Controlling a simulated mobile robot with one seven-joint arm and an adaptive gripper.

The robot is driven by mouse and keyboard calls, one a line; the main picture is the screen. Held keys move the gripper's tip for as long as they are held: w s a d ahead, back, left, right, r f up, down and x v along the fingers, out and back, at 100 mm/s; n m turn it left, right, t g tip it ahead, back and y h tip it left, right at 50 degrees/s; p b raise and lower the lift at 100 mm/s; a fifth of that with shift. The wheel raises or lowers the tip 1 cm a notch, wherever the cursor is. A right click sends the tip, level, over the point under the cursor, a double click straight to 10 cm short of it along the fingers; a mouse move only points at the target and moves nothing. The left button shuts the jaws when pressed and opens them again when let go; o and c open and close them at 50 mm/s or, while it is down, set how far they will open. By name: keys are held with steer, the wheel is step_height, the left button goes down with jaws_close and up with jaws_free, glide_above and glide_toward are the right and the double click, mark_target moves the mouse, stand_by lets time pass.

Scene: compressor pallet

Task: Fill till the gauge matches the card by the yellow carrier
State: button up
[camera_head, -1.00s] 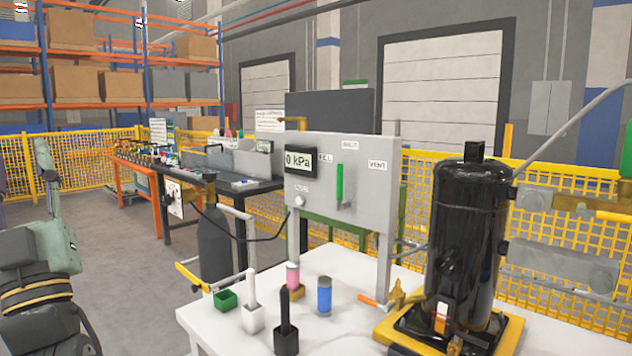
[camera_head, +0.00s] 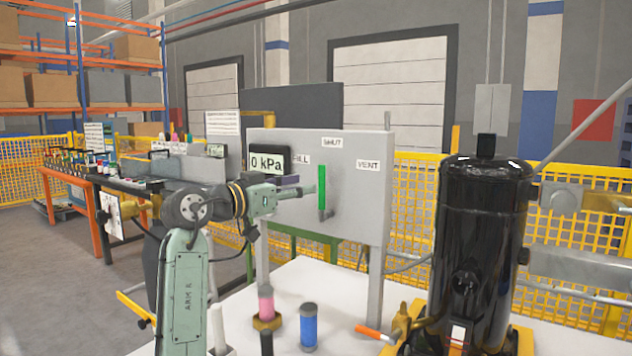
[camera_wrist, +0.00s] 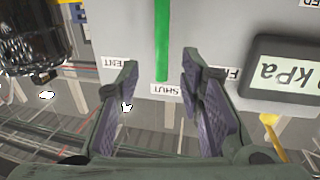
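The grey panel (camera_head: 350,225) carries a gauge (camera_head: 267,161) that reads 0 kPa. Its green lever (camera_head: 322,188) stands upright, pointing at the SHUT label (camera_head: 332,142); the FILL label (camera_head: 301,160) is left and VENT (camera_head: 368,165) right. My gripper (camera_head: 308,190) is in front of the panel, just left of the lever in the head view. In the wrist view my gripper (camera_wrist: 158,72) is open and empty, and the green lever (camera_wrist: 162,40) appears between its fingers without visible contact. A white card (camera_head: 222,122) shows behind the panel, too small to read; I cannot tell which card is the yellow carrier's.
A black compressor (camera_head: 485,245) stands on a yellow base right of the panel. A pink cylinder (camera_head: 266,303) and a blue cylinder (camera_head: 309,328) stand on the white table (camera_head: 335,290) below it. A yellow mesh fence (camera_head: 415,190) runs behind.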

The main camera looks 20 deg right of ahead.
mark_target(319, 183)
steer(key=p+x, duration=0.1)
steer(key=x, duration=0.6)
steer(key=shift+w+d, duration=0.25)
steer(key=shift+w, duration=0.05)
steer(key=shift+c, duration=0.2)
jaws_close()
stand_by(0.3)
